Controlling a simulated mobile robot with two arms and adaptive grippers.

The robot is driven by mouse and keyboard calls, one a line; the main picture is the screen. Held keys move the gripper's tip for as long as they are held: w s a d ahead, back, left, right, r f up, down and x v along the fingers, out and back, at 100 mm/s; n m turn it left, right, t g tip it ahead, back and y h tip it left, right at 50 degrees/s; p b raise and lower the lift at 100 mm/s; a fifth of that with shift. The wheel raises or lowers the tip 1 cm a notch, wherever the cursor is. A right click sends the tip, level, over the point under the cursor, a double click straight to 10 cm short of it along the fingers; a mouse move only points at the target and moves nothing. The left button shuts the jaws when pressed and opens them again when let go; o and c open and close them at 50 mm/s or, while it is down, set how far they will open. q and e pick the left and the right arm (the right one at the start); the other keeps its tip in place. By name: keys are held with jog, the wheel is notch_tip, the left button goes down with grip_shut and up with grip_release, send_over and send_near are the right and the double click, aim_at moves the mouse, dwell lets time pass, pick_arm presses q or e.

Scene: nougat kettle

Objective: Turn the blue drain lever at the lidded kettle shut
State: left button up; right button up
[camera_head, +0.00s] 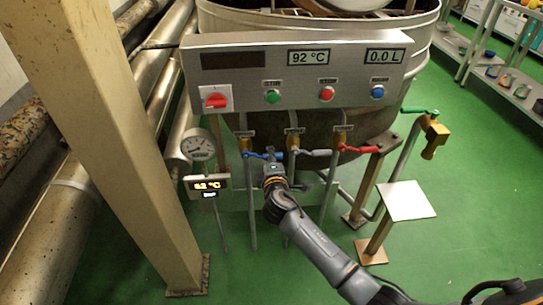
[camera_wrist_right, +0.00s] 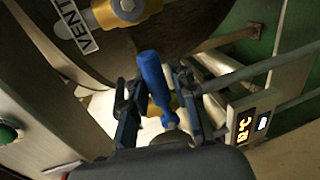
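The blue lever (camera_head: 254,155) is on the leftmost valve under the kettle (camera_head: 365,125), roughly level in the head view. My right gripper (camera_head: 272,158) is at the lever's right end. In the right wrist view the blue lever (camera_wrist_right: 150,70) stands between the two dark fingers of my right gripper (camera_wrist_right: 153,84). The fingers are apart, with gaps seen beside the lever; contact cannot be told. The kettle's top is cut off by the frame edge. My left gripper is not in view.
A grey lever (camera_head: 313,153) and a red lever (camera_head: 360,149) are close on the right. The control panel (camera_head: 225,85) hangs above. A gauge (camera_head: 198,145) and a small display (camera_head: 207,184) stand left, beside a thick post (camera_head: 115,130). Green floor is free in front.

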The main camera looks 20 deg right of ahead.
jog(key=shift+o, duration=0.6)
jog(key=shift+r, duration=0.15)
jog(key=v, duration=1.2)
